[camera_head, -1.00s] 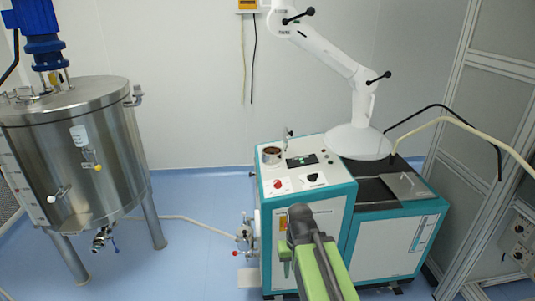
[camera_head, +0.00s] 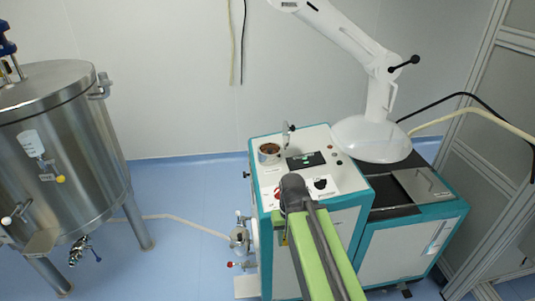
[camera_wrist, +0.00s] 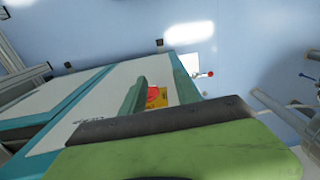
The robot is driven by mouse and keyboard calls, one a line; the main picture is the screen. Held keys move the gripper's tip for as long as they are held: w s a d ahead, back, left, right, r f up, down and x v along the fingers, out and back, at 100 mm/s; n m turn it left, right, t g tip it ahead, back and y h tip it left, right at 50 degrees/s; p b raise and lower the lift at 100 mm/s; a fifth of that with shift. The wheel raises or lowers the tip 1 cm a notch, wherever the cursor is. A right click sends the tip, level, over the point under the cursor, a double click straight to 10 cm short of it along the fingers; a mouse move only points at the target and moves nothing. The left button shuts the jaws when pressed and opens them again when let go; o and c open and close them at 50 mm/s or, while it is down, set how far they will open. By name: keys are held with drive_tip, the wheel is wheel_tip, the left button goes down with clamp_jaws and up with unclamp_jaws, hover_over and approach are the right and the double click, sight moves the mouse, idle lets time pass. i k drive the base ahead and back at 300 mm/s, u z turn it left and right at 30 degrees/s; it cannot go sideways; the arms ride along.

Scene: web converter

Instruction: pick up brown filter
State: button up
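A round metal cup with brown contents (camera_head: 269,149), which looks like the brown filter, stands on the back left of the white machine top in the head view. My green arm reaches up from the bottom of that view. Its dark end (camera_head: 292,192) overlaps the front of the machine top, in front of and below the cup in the picture. In the wrist view my green arm fills the bottom, and the brown filter is not in view.
The teal-edged machine (camera_head: 335,215) has a small screen and controls beside the cup. A white arm with a round hood (camera_head: 370,138) hangs over its right part. A steel tank (camera_head: 65,150) stands at left.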

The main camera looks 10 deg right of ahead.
sight(270, 150)
drive_tip(key=z, duration=0.05)
drive_tip(key=k, duration=0.65)
drive_tip(key=u, duration=0.3)
drive_tip(key=i, duration=0.85)
drive_tip(key=u, duration=0.95)
drive_tip(key=i, duration=1.1)
drive_tip(key=u, duration=0.45)
